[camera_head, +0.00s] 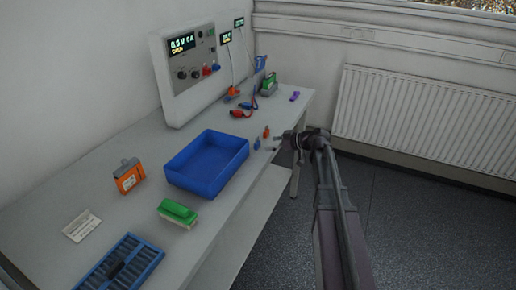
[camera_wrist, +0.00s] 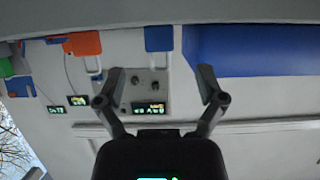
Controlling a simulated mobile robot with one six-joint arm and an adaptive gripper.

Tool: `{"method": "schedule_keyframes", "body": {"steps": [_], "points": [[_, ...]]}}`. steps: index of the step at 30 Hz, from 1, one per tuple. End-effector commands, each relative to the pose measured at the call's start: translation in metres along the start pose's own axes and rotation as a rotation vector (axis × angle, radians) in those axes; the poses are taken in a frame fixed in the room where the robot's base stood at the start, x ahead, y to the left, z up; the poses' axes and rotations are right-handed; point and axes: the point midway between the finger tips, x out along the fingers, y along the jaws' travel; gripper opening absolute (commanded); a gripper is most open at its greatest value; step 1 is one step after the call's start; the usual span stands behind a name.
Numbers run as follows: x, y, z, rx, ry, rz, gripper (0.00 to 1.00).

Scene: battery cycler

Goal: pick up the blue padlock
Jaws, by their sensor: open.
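The small blue padlock (camera_head: 257,143) stands near the table's front edge, just right of the blue bin. In the wrist view it (camera_wrist: 159,38) shows at the top middle, its shackle pointing down in the picture. My gripper (camera_head: 277,142) is open and empty, level with the table edge and just right of the padlock. In the wrist view my two fingers (camera_wrist: 160,84) are spread wide, and the padlock lies between their lines, beyond the tips. A gap shows between gripper and padlock.
An orange padlock (camera_head: 267,132) stands close behind the blue one. The blue bin (camera_head: 207,163) is close on the left. The cycler (camera_head: 187,62) stands at the back, with clips and a green pack (camera_head: 269,87) beside it. Open floor lies right of the table.

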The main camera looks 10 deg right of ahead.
Motion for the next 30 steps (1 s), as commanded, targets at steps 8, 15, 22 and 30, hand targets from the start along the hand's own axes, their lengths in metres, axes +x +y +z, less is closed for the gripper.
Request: {"method": "schedule_keyframes", "body": {"steps": [8, 15, 22, 30], "points": [[0.013, 0.000, 0.000, 0.000, 0.000, -0.001, 0.89], [0.013, -0.001, -0.001, 0.000, 0.000, -0.001, 0.89], [0.025, 0.000, -0.003, -0.001, 0.000, -0.002, 0.89], [0.057, 0.000, -0.006, -0.001, 0.000, -0.002, 0.89]]}}
